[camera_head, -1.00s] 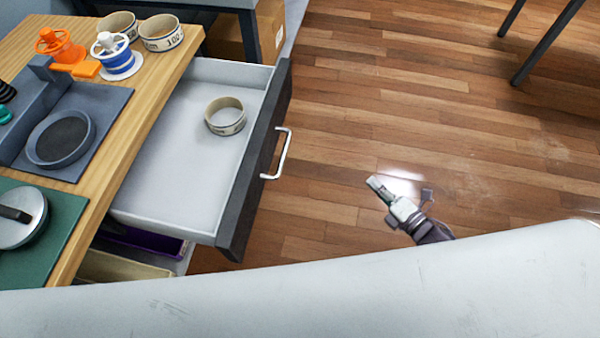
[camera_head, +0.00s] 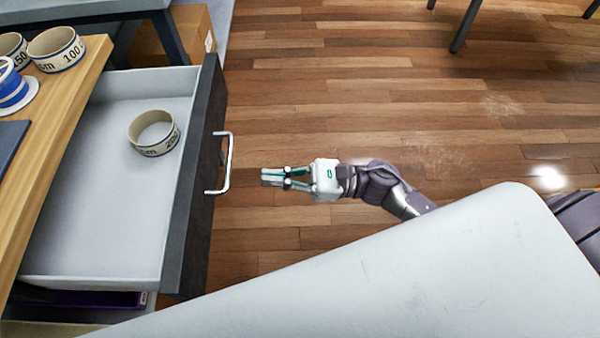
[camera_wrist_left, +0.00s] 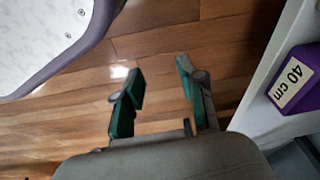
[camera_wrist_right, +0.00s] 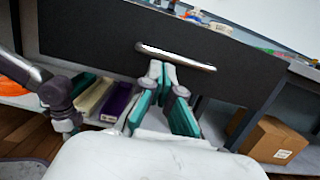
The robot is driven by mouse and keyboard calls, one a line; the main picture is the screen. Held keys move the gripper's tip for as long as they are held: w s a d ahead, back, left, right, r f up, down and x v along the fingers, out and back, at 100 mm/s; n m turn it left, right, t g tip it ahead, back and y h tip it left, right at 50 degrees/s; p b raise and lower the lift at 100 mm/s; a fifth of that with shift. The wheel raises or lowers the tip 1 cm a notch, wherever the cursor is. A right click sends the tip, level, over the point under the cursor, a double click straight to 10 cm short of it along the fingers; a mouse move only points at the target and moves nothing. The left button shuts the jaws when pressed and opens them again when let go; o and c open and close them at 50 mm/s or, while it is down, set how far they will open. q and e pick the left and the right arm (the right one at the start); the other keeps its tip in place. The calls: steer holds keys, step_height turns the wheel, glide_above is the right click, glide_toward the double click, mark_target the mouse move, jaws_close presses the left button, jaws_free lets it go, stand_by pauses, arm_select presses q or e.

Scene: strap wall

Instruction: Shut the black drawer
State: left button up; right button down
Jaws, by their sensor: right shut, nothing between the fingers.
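The black drawer (camera_head: 192,190) is pulled out from under the wooden worktop, with a silver bar handle (camera_head: 226,163) on its dark front. A cream ring marked with print (camera_head: 154,133) lies inside it. My right gripper (camera_head: 264,177) is shut and empty, apart from the handle and to its right in the head view. In the right wrist view, the fingertips (camera_wrist_right: 162,66) point at the dark front (camera_wrist_right: 100,30), just below the handle (camera_wrist_right: 176,56). My left gripper (camera_wrist_left: 160,85) shows only in the left wrist view; its fingers are apart with nothing between them.
Cream rings (camera_head: 57,48) and a blue-white spool (camera_head: 14,88) stand on the wooden worktop (camera_head: 62,125). A cardboard box (camera_head: 172,38) is behind the drawer. A purple item labelled 40 cm (camera_wrist_left: 297,80) is right of my left gripper. The floor before the drawer is clear.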

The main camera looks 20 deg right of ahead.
mark_target(125, 189)
arm_select(q)
steer(key=shift+s+a+f+p, duration=0.1)
steer(key=shift+s+f+p, duration=0.1)
steer(key=shift+s+f, duration=0.45)
steer(key=shift+s+f+p, duration=0.15)
steer(key=shift+s+f, duration=0.15)
steer(key=shift+f, duration=0.5)
arm_select(e)
steer(key=shift+x, duration=2.75)
steer(key=shift+f, duration=0.1)
